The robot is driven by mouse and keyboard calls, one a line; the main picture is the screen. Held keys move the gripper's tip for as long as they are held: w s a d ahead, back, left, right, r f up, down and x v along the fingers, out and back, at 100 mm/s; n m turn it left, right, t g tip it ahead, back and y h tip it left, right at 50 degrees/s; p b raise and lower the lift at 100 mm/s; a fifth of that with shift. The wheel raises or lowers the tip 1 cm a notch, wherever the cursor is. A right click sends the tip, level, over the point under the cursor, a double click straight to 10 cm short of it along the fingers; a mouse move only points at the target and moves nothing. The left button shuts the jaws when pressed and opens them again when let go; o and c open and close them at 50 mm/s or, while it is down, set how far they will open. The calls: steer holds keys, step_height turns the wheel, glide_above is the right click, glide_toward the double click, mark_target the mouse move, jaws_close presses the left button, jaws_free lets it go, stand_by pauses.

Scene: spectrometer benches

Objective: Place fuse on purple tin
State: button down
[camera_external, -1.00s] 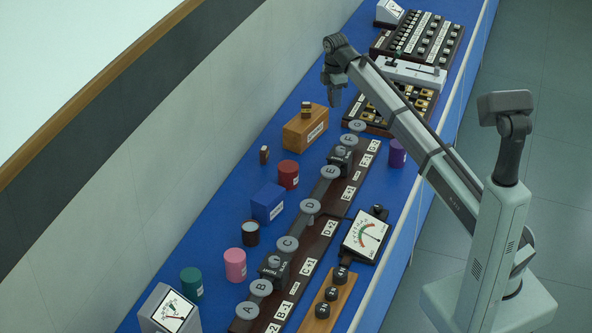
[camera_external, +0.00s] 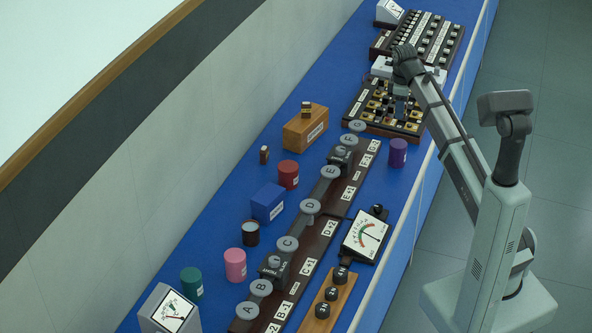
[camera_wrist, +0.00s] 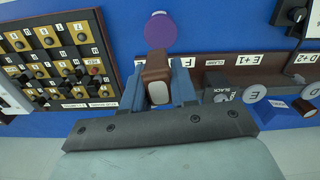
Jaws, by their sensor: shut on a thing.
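The purple tin (camera_external: 398,152) stands upright on the blue bench, at the right end of the dial rail. It also shows at the top middle of the wrist view (camera_wrist: 160,33), just beyond my fingertips. My gripper (camera_wrist: 158,84) is shut on a brown fuse (camera_wrist: 157,66) with a pale end, held between the two blue-grey fingers. In the external view my gripper (camera_external: 400,112) is over the fuse board, behind the tin and apart from it. The held fuse is too small to make out clearly there.
The fuse board (camera_external: 369,111) with several brass-coloured sockets lies beneath my gripper. A long dark rail with grey dials (camera_external: 310,206) runs along the bench. A wooden block (camera_external: 296,132), red tin (camera_external: 288,174) and blue box (camera_external: 268,202) stand to its left.

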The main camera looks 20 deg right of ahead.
mark_target(397, 143)
steer(key=shift+s+m, duration=0.15)
steer(key=shift+m, duration=0.45)
steer(key=shift+f, duration=5)
steer(key=c, duration=0.9)
jaws_free()
steer(key=shift+f, duration=0.1)
step_height(397, 143, up, 12)
steer(key=shift+r, duration=0.15)
